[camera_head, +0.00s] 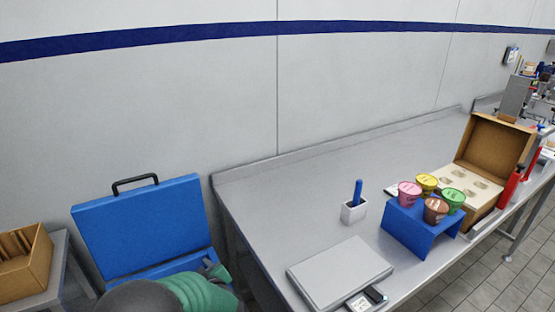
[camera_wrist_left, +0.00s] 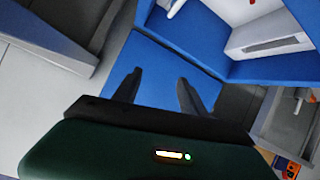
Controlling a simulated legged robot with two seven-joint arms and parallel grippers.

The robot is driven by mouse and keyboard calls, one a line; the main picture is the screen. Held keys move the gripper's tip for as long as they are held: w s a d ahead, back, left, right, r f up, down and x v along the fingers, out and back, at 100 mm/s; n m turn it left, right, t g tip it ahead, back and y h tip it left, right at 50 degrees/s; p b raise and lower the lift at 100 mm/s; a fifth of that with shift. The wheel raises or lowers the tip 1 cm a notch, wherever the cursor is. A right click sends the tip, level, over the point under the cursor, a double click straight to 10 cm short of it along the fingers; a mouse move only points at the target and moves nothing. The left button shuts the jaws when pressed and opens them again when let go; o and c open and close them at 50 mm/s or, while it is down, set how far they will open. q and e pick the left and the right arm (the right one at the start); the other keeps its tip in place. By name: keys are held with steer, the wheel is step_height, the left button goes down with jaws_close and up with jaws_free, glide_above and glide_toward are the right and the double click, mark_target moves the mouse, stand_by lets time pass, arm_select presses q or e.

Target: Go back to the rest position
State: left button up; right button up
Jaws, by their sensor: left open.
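My left gripper (camera_wrist_left: 158,84) shows in the left wrist view with its two dark fingers apart and nothing between them. In the head view my left arm comes in at the bottom left, its green wrist in front of an open blue case (camera_head: 142,225). The gripper is near the case's lower right edge there, mostly hidden by the wrist. In the left wrist view, blue surfaces of the case (camera_wrist_left: 250,72) lie beyond the fingers. I cannot tell whether the gripper touches it. My right gripper is in neither view.
A steel table (camera_head: 295,200) holds a flat scale (camera_head: 340,270), a white holder (camera_head: 353,212) with a blue-handled tool, a blue stand (camera_head: 408,228) with several coloured cups, and an open cardboard box (camera_head: 492,145). Another cardboard box (camera_head: 25,275) stands far left. The table's back is clear.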

arm_select(q)
steer(key=s+d+f+m+g+h, duration=0.2)
steer(key=s+m+g+h, duration=0.25)
steer(key=s, duration=0.85)
steer(key=s+d+f+m+g+h, duration=0.1)
steer(key=s+d+m+g+h, duration=0.15)
steer(key=s+m, duration=0.7)
steer(key=s+r+n+p, duration=0.3)
steer(key=r+p, duration=0.9)
steer(key=shift+s+r+n+g+p, duration=0.15)
steer(key=shift+s+n+g+p, duration=0.15)
steer(key=shift+n+g+p, duration=0.1)
